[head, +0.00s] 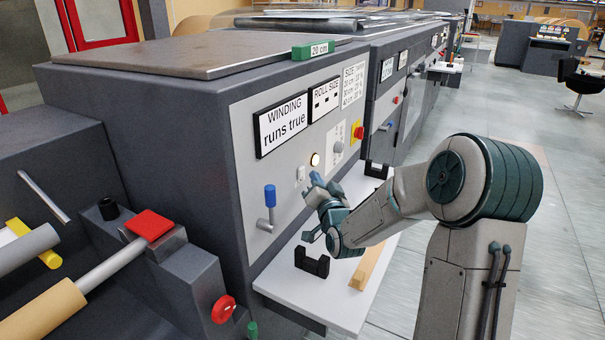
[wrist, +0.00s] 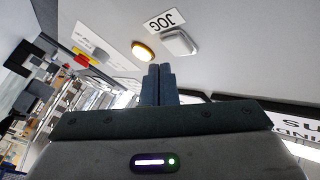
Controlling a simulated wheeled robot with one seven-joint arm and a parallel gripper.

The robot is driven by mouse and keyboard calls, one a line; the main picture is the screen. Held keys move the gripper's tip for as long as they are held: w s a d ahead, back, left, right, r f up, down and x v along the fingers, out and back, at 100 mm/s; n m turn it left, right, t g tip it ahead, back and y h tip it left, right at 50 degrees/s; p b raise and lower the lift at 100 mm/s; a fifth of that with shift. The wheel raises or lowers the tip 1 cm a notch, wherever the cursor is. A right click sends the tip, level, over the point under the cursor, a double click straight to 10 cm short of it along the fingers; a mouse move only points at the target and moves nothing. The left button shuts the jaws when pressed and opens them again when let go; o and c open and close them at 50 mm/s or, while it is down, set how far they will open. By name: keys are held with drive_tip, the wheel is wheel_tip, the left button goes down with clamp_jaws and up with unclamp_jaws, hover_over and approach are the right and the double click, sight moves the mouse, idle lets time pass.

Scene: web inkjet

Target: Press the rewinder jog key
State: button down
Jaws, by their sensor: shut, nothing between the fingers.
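The jog key is a small white rocker on the grey control panel, under a JOG label (wrist: 165,20). It shows in the wrist view (wrist: 179,42) and, small, in the head view (head: 300,173). My gripper (head: 316,178) is just to the right of the key in the head view, its fingers pointing at the panel. In the wrist view the blue-grey fingertips (wrist: 159,68) are together and empty, just short of the key in the picture. I cannot tell whether they touch the panel.
A lit lamp (head: 315,159) sits beside the key. A blue-handled lever (head: 268,200) sticks out to the lower left. A red-and-yellow button (head: 357,131) is farther right. A white shelf (head: 290,290) below carries black brackets (head: 311,263) and a wooden bar (head: 372,266).

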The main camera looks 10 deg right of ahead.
drive_tip(key=s+d, duration=0.2)
drive_tip(key=d, duration=0.1)
drive_tip(key=shift+s+d, duration=0.25)
drive_tip(key=shift+s, duration=0.05)
idle(0.6)
drive_tip(key=s+r+n+g+h+p, duration=0.1)
drive_tip(key=s+r+g+p, duration=0.3)
drive_tip(key=s, duration=1.3)
drive_tip(key=s+a+r+n+g+h+p, duration=0.1)
drive_tip(key=s+r+n+g+p, duration=0.3)
drive_tip(key=s+g+p, duration=0.4)
drive_tip(key=s+g+h, duration=0.1)
drive_tip(key=s+g, duration=0.3)
drive_tip(key=s, duration=0.5)
drive_tip(key=shift+s+r+g, duration=0.15)
drive_tip(key=shift+s+g, duration=0.1)
drive_tip(key=shift+g, duration=0.05)
